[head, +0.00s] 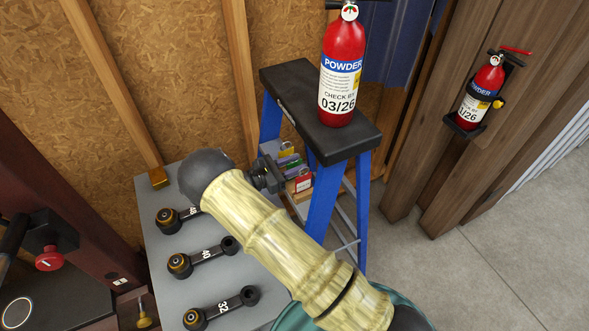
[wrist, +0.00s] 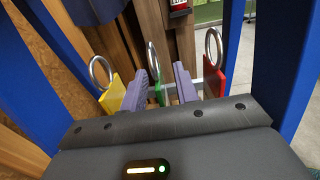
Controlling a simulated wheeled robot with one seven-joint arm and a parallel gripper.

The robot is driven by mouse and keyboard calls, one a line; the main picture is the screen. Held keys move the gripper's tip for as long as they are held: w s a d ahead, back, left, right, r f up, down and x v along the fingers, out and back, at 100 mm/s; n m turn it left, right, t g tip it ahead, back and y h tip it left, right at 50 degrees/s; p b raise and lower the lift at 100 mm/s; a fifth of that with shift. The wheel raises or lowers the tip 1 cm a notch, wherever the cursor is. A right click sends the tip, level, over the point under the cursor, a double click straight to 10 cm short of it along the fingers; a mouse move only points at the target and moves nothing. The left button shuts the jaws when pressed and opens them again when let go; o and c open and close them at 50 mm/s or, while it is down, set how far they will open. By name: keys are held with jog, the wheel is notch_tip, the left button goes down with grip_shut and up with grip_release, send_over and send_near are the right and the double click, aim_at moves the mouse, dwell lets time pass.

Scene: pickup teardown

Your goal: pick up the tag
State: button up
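Three tags with metal rings stand in a row among the blue ladder's rails. In the wrist view they are a yellow tag (wrist: 112,97) at left, a green tag (wrist: 159,94) in the middle, seen nearly edge-on, and a red tag (wrist: 214,84) at right. My gripper (wrist: 160,86) is open, its two purple-grey fingers on either side of the green tag, with gaps visible. In the head view my gripper (head: 287,158) is partly hidden beside the ladder, and the red tag (head: 303,183) shows in front of it. Which tag the task means cannot be told.
The blue stepladder (head: 322,205) rises close around my gripper; its black top (head: 290,90) bears a fire extinguisher (head: 342,65). Another extinguisher (head: 483,92) hangs on a wooden post. A grey board (head: 155,200) with several numbered tools lies left of my arm. Floor at right is clear.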

dwell(0.3)
grip_shut()
jog(key=shift+a+r, duration=0.1)
jog(key=shift+r, duration=0.5)
notch_tip(320, 180, up, 2)
jog(key=shift+r+b, duration=0.1)
jog(key=shift+b, duration=0.55)
jog(key=b+v, duration=0.3)
jog(key=v, duration=1.5)
jog(key=shift+b, duration=0.4)
